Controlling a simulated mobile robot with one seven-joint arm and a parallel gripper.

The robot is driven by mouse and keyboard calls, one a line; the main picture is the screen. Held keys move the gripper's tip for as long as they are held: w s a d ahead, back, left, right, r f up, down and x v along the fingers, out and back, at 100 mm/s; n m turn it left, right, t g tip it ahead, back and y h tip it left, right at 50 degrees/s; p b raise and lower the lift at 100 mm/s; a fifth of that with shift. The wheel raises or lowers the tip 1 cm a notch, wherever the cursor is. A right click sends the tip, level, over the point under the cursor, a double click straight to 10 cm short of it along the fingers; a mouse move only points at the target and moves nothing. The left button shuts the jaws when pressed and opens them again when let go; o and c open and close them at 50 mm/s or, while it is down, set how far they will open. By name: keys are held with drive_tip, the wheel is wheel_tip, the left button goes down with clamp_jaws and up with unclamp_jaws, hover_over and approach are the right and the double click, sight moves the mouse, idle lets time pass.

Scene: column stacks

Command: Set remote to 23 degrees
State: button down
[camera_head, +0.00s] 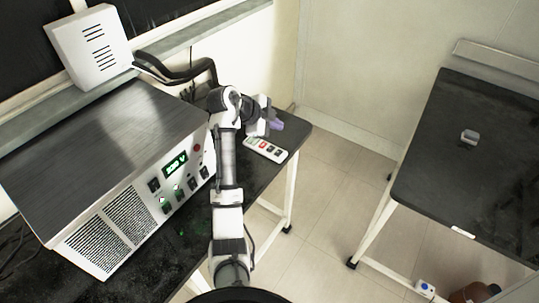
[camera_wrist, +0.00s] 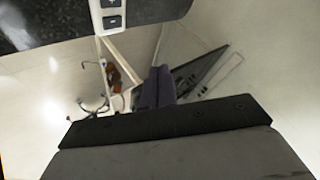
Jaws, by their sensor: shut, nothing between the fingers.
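The remote (camera_head: 266,149) is a white slab with red and dark buttons. It lies on the black bench near its right end in the head view. In the wrist view its end (camera_wrist: 113,16) shows at the top, with a plus and a minus button. My gripper (camera_head: 277,125) is above the bench, just beyond the remote in the head view. Its purple fingers (camera_wrist: 158,88) are closed together and hold nothing. They appear apart from the remote in the wrist view. No temperature reading on the remote is legible.
A large metal instrument (camera_head: 95,150) with a green display (camera_head: 175,163) and several buttons fills the left of the bench. A white vented box (camera_head: 91,47) is behind it. Another black table (camera_head: 465,150) with a small grey object (camera_head: 469,137) stands right, across open floor (camera_head: 325,205).

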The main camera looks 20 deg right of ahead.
sight(275, 154)
drive_tip(key=shift+f, duration=0.1)
drive_tip(key=shift+f+b, duration=2.65)
drive_tip(key=shift+f, duration=1.7)
drive_tip(key=shift+f+b, duration=0.4)
drive_tip(key=shift+b, duration=0.05)
drive_tip(key=shift+f, duration=0.35)
drive_tip(key=shift+r, duration=0.8)
